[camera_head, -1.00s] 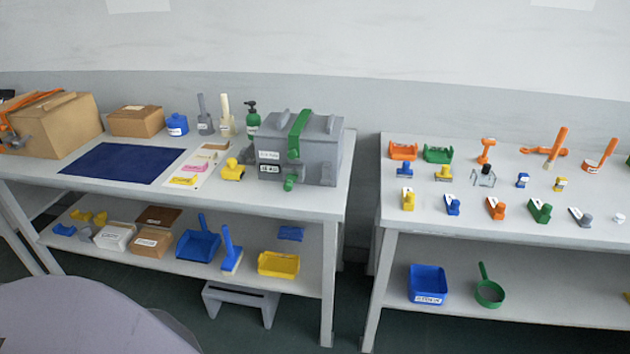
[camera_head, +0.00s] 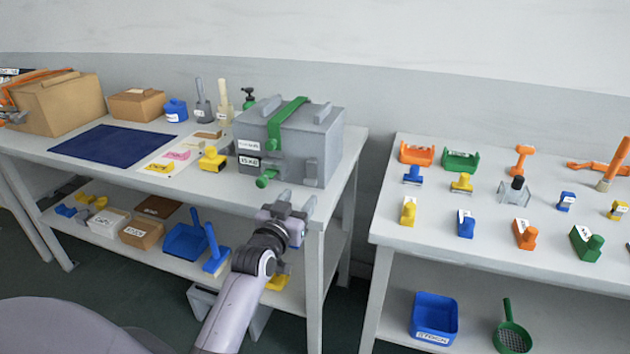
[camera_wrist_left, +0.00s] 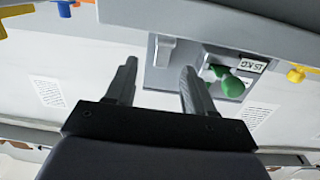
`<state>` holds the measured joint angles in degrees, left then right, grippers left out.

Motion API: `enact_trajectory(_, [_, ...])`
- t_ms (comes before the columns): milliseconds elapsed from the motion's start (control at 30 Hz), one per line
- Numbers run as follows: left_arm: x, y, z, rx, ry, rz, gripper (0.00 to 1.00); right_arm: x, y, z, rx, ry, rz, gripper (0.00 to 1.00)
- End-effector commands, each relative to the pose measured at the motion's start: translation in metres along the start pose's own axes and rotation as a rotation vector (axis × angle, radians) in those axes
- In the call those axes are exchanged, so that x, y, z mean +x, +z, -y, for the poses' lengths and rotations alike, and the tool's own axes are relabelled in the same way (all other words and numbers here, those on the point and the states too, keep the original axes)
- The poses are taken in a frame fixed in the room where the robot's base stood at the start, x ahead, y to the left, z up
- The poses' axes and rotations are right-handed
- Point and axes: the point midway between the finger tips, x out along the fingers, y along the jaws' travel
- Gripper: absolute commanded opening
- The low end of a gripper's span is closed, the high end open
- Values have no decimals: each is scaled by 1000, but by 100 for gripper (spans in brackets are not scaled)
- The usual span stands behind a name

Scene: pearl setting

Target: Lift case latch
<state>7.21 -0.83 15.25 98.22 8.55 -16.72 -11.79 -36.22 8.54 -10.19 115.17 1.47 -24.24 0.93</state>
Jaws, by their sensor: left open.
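The grey case (camera_head: 325,140) stands at the right end of the left table, with a green strap (camera_head: 288,112) over it and a green knob (camera_head: 265,180) low on its front. A grey latch (camera_head: 310,170) is on the front near the right corner; a grey block that looks like it shows in the left wrist view (camera_wrist_left: 166,48). My left gripper (camera_head: 297,202) is open and empty, in front of and below the latch, apart from it. Its two fingers (camera_wrist_left: 158,68) point toward the case in the left wrist view. My right gripper is out of view.
A yellow stamp-like piece (camera_head: 212,159) stands left of the case. A blue mat (camera_head: 105,145) lies farther left. The right table (camera_head: 400,228) carries several small coloured tools. A gap separates the tables.

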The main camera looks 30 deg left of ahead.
Motion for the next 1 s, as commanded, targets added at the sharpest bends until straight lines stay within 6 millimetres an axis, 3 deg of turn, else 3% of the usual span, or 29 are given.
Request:
enact_trajectory(267, [22,-10,6,-16,-19,-27,53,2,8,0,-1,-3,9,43])
enact_trajectory(633, [67,-10,7,-16,-18,-26,53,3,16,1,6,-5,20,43])
enact_trajectory(1000, [80,-11,7,-14,-18,-26,53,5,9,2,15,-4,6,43])
